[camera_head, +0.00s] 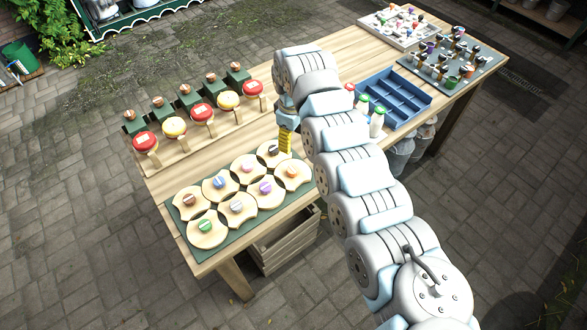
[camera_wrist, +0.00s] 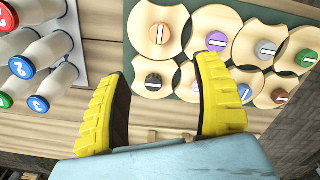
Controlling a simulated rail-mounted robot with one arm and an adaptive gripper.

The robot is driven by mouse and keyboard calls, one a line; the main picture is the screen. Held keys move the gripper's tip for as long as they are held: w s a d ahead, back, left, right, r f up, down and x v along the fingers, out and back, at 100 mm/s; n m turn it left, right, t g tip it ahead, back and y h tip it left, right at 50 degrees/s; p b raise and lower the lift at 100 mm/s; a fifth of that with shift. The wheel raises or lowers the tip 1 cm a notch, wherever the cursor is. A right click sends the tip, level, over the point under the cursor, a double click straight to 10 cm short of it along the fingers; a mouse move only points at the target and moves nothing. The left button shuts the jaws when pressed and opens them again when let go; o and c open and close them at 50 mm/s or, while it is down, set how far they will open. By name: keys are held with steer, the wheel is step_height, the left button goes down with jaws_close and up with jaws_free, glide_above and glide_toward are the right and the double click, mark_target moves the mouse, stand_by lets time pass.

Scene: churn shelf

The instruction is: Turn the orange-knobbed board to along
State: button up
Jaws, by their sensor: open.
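My gripper (camera_head: 285,142) is above the table near this end of the base. In the wrist view my gripper (camera_wrist: 160,75) has its yellow fingers wide apart and empty. The black-knobbed board (camera_wrist: 152,93) shows between them, with the orange one beyond the fingertips.
Milk bottles (camera_wrist: 44,52) with coloured caps stand beside a blue divided tray (camera_head: 393,97). Red- and yellow-topped items (camera_head: 202,113) line the table's back.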

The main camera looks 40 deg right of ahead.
mark_target(293, 169)
step_height(293, 169, down, 15)
steer(key=shift+f+b, duration=0.2)
steer(key=shift+b, duration=0.3)
jaws_close()
